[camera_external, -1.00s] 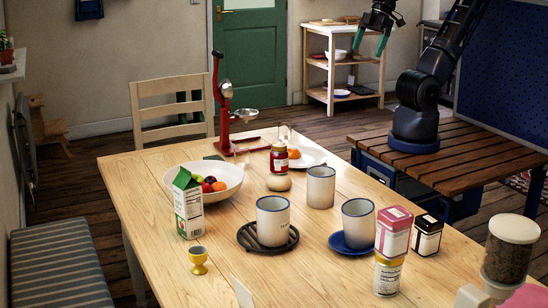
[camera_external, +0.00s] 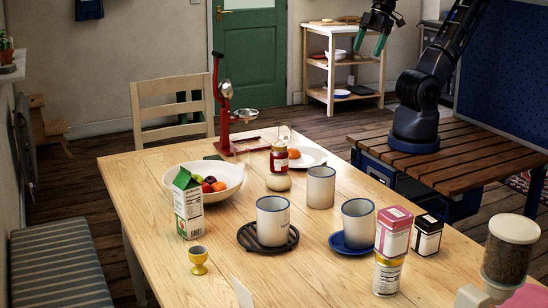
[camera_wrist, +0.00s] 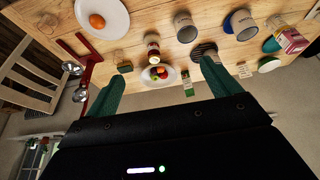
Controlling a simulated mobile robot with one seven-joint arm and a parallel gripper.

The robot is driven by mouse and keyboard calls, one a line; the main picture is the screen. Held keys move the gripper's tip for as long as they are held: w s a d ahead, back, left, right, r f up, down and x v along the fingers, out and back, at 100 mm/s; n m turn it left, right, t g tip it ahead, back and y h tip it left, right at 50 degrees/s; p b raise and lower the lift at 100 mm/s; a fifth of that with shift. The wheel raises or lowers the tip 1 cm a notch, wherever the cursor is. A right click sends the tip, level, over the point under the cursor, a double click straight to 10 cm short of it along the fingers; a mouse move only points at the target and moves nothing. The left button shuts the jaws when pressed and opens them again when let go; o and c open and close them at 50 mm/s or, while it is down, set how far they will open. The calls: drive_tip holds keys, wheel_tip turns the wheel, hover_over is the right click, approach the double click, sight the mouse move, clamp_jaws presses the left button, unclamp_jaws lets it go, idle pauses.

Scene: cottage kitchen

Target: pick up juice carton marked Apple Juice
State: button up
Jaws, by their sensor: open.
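A green-and-white juice carton (camera_external: 188,204) stands upright at the left side of the wooden table, beside the fruit bowl; its label is too small to read. In the wrist view the carton (camera_wrist: 187,82) shows small, beyond and between my two green fingers. My gripper (camera_external: 369,45) is open and empty, high above the floor past the table's far right side. It is well apart from the carton. In the wrist view my gripper (camera_wrist: 165,85) has its fingers spread wide.
A white fruit bowl (camera_external: 228,189) stands right behind the carton, and a yellow egg cup (camera_external: 198,260) in front. Mugs, including one on a black trivet (camera_external: 247,240), tins and a red juicer (camera_external: 222,110) stand on the table. Bare wood lies at the table's front left.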

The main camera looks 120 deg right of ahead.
drive_tip(key=shift+w+r, duration=0.1)
drive_tip(key=shift+c, duration=0.2)
drive_tip(key=w+r+n+g, duration=0.1)
drive_tip(key=w+r+n, duration=0.2)
drive_tip(key=w, duration=0.5)
drive_tip(key=w+r+n, duration=0.2)
drive_tip(key=w+r, duration=0.1)
drive_tip(key=w, duration=0.5)
drive_tip(key=n+g+h, duration=0.2)
drive_tip(key=n+g, duration=0.1)
drive_tip(key=n, duration=1.2)
hover_over(187, 186)
drive_tip(key=s+d, duration=0.1)
drive_tip(key=d, duration=0.1)
wheel_tip(187, 186, down, 27)
drive_tip(key=shift+s+a+r, duration=0.1)
drive_tip(key=shift+a+r, duration=0.05)
drive_tip(key=shift+d+f, duration=0.25)
drive_tip(key=shift+f, duration=1.6)
drive_tip(key=shift+d+f, duration=0.25)
drive_tip(key=shift+f, duration=1.55)
drive_tip(key=shift+d+f, duration=0.25)
drive_tip(key=shift+f, duration=1.6)
drive_tip(key=shift+w+r, duration=0.1)
drive_tip(key=shift+w, duration=0.1)
clamp_jaws()
